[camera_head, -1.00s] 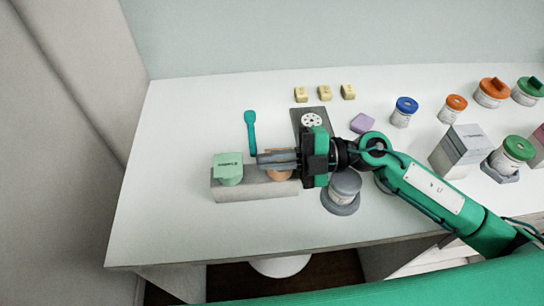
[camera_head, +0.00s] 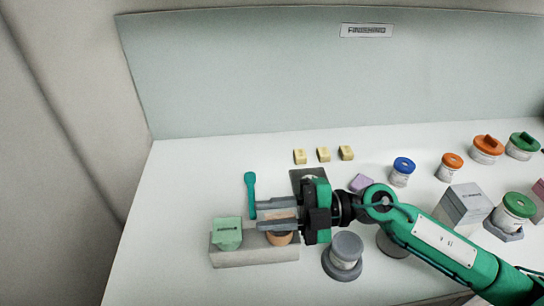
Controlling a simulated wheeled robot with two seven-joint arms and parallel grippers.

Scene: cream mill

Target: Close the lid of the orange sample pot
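The orange sample pot (camera_head: 280,239) stands at the right end of a grey block (camera_head: 240,257). My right gripper (camera_head: 264,214) reaches over it from the right, with its two fingers apart and pointing left. The fingers cover much of the pot's top, and a little orange shows between them. I cannot tell how the lid sits or whether the fingers touch it. My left gripper is not in view.
A teal spoon-like tool (camera_head: 251,190) lies behind the block. A grey-lidded jar (camera_head: 346,250) stands close under my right wrist. Yellow blocks (camera_head: 323,155) line the back. A blue-lidded jar (camera_head: 403,172) and grey box (camera_head: 464,208) stand right. The table's left side is clear.

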